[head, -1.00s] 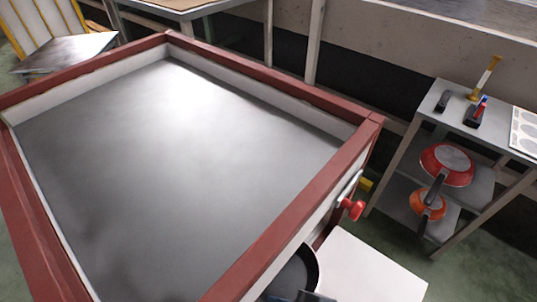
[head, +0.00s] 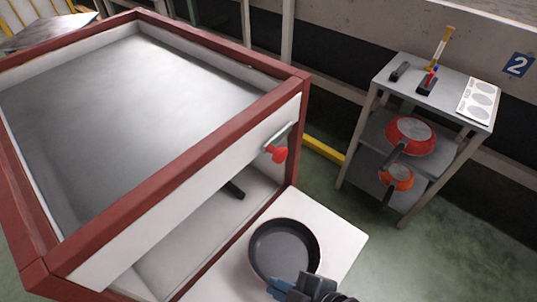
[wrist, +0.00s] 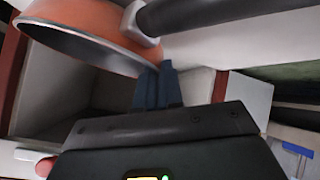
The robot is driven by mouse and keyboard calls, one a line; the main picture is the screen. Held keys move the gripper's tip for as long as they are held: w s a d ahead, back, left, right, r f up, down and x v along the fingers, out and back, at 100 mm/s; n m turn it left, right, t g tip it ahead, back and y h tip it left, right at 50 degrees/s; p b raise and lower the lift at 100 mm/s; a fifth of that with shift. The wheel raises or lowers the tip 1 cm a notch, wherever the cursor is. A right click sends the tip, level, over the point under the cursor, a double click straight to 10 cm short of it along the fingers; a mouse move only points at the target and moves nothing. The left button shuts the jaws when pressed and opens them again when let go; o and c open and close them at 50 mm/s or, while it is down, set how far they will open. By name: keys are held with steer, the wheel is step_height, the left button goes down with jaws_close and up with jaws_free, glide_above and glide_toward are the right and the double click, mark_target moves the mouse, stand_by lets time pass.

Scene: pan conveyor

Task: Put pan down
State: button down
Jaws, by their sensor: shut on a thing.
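The pan (head: 284,249) has a dark inside and shows in the head view at the lower middle, over a white flat surface (head: 335,240). I cannot tell whether it touches that surface. In the wrist view its orange outer side (wrist: 85,28) and black handle (wrist: 215,14) cross the top. My gripper (head: 290,287) is at the pan's near side, partly cut off by the bottom edge. In the wrist view its blue fingers (wrist: 156,86) are close together by the pan's side and handle. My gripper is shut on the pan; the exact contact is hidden.
A large red-framed machine (head: 205,150) with a grey top fills the left, with an open bay below. A red knob (head: 276,154) sticks out of its side. A grey shelf rack (head: 455,113) at right holds two red-orange pans. Green floor lies between.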

mark_target(312, 242)
steer(key=w+d+m+t+h, duration=0.1)
steer(key=w+d, duration=0.1)
steer(key=w, duration=0.1)
steer(key=w+d+r+m+t+h, duration=0.1)
steer(key=w+d+m, duration=0.1)
steer(key=w+d, duration=0.1)
steer(key=w+d+r+m+t+h, duration=0.1)
steer(key=w+d+m, duration=0.1)
steer(key=w, duration=0.2)
steer(key=shift+w+d+r, duration=0.15)
steer(key=shift+w+d, duration=0.1)
steer(key=shift+d, duration=0.05)
steer(key=w+d+r+m+t+h, duration=0.1)
steer(key=w+d+r+m+h, duration=0.1)
steer(key=w+d+m+h, duration=0.3)
steer(key=w+d+r+m, duration=0.1)
steer(key=w+d+r, duration=0.15)
steer(key=d, duration=0.35)
step_height(312, 242, up, 9)
steer(key=s+p, duration=0.2)
steer(key=p, duration=1.8)
steer(key=shift+d, duration=0.2)
steer(key=shift+f, duration=0.1)
